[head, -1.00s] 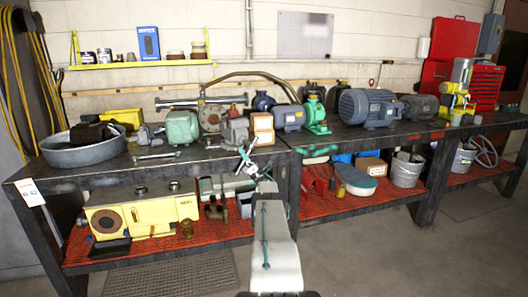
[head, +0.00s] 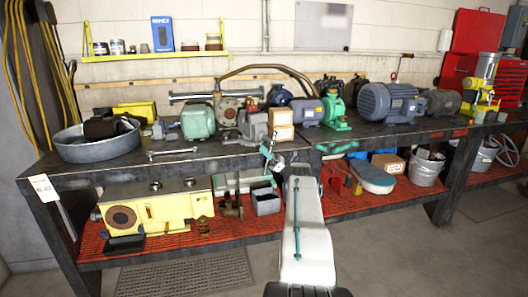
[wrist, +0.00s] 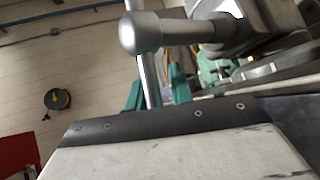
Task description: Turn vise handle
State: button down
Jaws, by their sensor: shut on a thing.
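The grey vise (head: 256,124) stands at the front edge of the bench, left of the cardboard boxes. My gripper (head: 271,161) is at the bench's front edge just below the vise, at the end of my white arm. The green fingers of my gripper (wrist: 156,92) are shut on the rod below the knob. The rod's lower end is hidden. In the head view the handle is too small to make out clearly.
Motors crowd the bench, including a green one (head: 197,122) and a large blue-grey one (head: 391,102). A wrench (head: 173,152) lies near the front edge. A yellow machine (head: 155,210) and a grey bin (head: 266,201) are on the red lower shelf.

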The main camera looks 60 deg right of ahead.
jog(key=shift+w+h, duration=0.3)
jog(key=c, duration=1.4)
grip_release()
jog(key=shift+w+d+f, duration=0.1)
jog(key=shift+w+f, duration=0.05)
jog(key=shift+f, duration=0.05)
jog(key=shift+c, duration=0.2)
jog(key=shift+s+d, duration=0.1)
jog(key=shift+s, duration=0.1)
jog(key=v, duration=0.7)
jog(key=shift+s+f, duration=0.25)
jog(key=shift+f, duration=0.05)
